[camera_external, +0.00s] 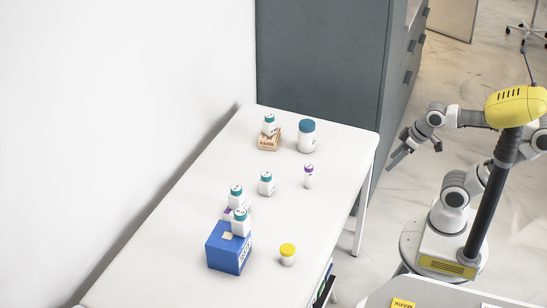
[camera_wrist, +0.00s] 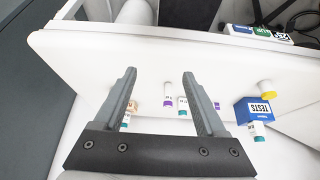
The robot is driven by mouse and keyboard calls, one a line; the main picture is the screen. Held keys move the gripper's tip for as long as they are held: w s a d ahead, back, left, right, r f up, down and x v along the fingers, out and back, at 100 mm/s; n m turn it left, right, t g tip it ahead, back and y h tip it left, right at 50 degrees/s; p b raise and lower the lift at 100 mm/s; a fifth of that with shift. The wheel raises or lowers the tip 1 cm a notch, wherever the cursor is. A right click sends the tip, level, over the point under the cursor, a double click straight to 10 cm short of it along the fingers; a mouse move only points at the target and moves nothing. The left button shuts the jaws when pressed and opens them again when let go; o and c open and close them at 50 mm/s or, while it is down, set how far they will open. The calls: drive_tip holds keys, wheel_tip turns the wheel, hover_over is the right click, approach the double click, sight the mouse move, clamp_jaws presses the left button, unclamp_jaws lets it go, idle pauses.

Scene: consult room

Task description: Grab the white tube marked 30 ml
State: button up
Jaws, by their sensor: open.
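A slim white tube with a purple cap (camera_external: 308,178) stands upright on the white table (camera_external: 265,215), near its right long edge. It also shows in the wrist view (camera_wrist: 168,90), between my fingers in the picture but farther off, with nothing touching it. Its marking is too small to read, so I cannot confirm 30 ml. My gripper (camera_external: 393,163) is open and empty, to the right of the table in the external view. In the wrist view (camera_wrist: 159,73) its two fingers are spread apart and partly cover other items.
White teal-capped bottles (camera_external: 266,186) stand around the tube. A larger blue-capped jar (camera_external: 307,139) is behind it. A blue box (camera_external: 226,252) carries a bottle; a yellow-capped jar (camera_external: 288,257) stands beside it. A grey cabinet (camera_external: 320,60) is behind the table.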

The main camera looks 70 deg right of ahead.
drive_tip(key=w+d+n+t+h+p, duration=0.1)
drive_tip(key=w+d+p, duration=0.1)
drive_tip(key=w+p, duration=0.3)
drive_tip(key=w+d+p, duration=0.3)
drive_tip(key=w, duration=0.5)
drive_tip(key=n+t+y+p, duration=0.3)
drive_tip(key=t+y+p, duration=0.3)
drive_tip(key=p, duration=1.1)
approach(308, 176)
drive_tip(key=w+b, duration=0.1)
drive_tip(key=b, duration=0.1)
drive_tip(key=w+b, duration=0.1)
drive_tip(key=b, duration=0.2)
drive_tip(key=w+b, duration=0.1)
drive_tip(key=b, duration=0.1)
drive_tip(key=shift+w+d+r, duration=0.1)
drive_tip(key=shift+d+r, duration=0.05)
drive_tip(key=shift+d, duration=0.15)
drive_tip(key=b+x, duration=0.2)
drive_tip(key=b, duration=0.5)
drive_tip(key=shift+w, duration=0.15)
